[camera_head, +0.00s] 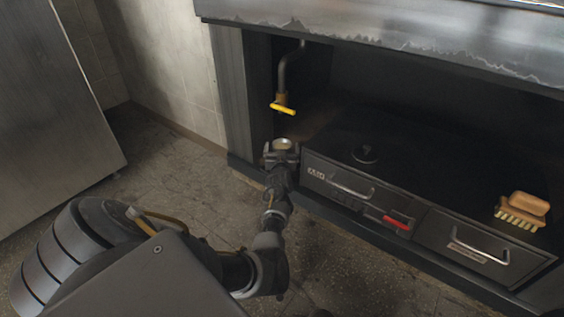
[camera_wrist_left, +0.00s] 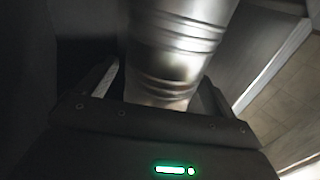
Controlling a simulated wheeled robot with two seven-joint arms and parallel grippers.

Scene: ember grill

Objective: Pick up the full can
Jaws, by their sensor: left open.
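A silver ribbed metal can (camera_wrist_left: 180,45) fills the middle of the left wrist view, between the two fingers of my left gripper (camera_wrist_left: 158,84). The fingers are open, with dark gaps beside the can. In the head view the can's round top (camera_head: 283,142) shows just beyond my left gripper (camera_head: 281,154), at the left end of the grill cabinet. The gripper hides most of the can there. Whether the can is full cannot be seen. My right gripper is not in view.
A pipe with a yellow valve handle (camera_head: 283,108) hangs just above the can. Drawers (camera_head: 465,250) with handles are to the right. A wooden brush (camera_head: 522,211) and a small dark round object (camera_head: 365,154) lie on the black top. A steel panel stands at left.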

